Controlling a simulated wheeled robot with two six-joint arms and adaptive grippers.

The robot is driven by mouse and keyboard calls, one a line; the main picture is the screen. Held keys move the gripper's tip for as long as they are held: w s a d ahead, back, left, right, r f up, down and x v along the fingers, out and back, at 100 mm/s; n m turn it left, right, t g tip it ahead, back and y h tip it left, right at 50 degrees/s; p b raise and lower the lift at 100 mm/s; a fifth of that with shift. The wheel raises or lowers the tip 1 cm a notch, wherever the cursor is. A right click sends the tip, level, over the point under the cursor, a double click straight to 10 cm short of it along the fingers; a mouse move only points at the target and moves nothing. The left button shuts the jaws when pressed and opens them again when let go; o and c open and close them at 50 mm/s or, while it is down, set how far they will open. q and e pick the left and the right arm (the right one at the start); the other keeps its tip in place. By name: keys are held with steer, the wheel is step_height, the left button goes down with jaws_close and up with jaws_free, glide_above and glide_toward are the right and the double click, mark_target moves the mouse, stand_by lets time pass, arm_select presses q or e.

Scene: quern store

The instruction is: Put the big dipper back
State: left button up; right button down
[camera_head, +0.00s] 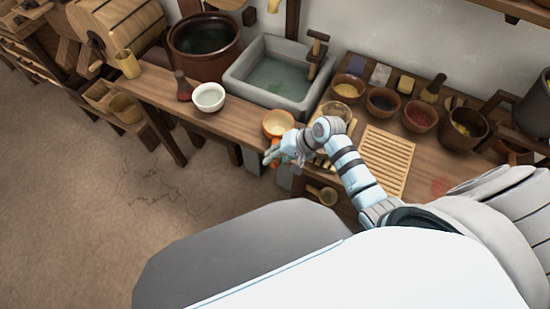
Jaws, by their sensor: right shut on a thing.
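My right gripper (277,155) is at the front edge of the counter, just below an orange-brown bowl-shaped vessel (278,123) with a pale inside. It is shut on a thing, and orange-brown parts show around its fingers. I cannot tell whether these parts belong to the vessel or whether it is the big dipper. My left gripper is not in view.
A slatted wooden board (388,160) and several small bowls are at the right. The floor at left is clear.

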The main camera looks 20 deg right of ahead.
steer(key=shift+f, duration=0.1)
steer(key=c, duration=1.4)
jaws_free()
steer(key=p+v, duration=0.3)
steer(key=v, duration=0.9)
